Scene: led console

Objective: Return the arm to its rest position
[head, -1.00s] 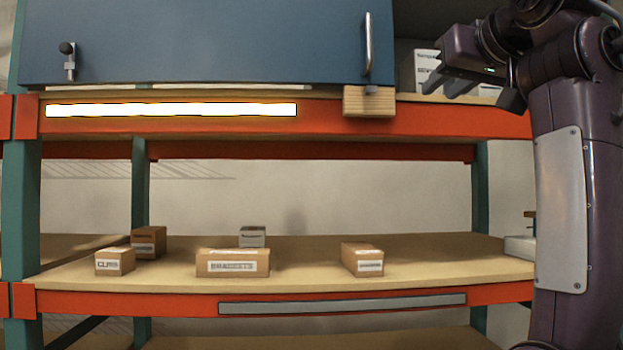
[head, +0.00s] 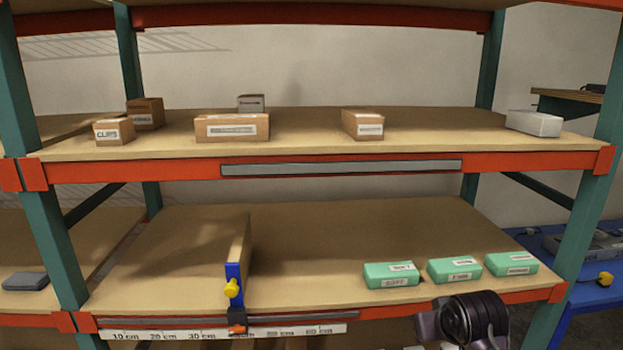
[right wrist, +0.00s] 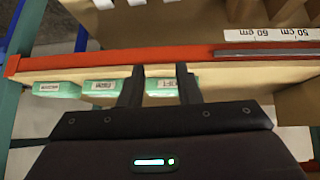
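My right gripper (right wrist: 159,69) shows in the right wrist view with its two dark fingers apart and nothing held between them. Beyond the fingers is a shelf edge with green boxes, one of them (right wrist: 160,88) lined up behind the gap. A dark, rounded part of my right arm (head: 465,320) shows at the bottom right of the head view, in front of the lower shelf's edge. The right fingers do not show in the head view. My left arm and gripper are in neither view.
Three green boxes (head: 391,275) (head: 455,270) (head: 511,264) stand on the lower shelf (head: 330,240) at right. A divider with a blue clamp (head: 234,285) stands left of them. Cardboard boxes (head: 232,127) and a pale box (head: 534,123) sit on the shelf above. A blue bench (head: 590,290) is at far right.

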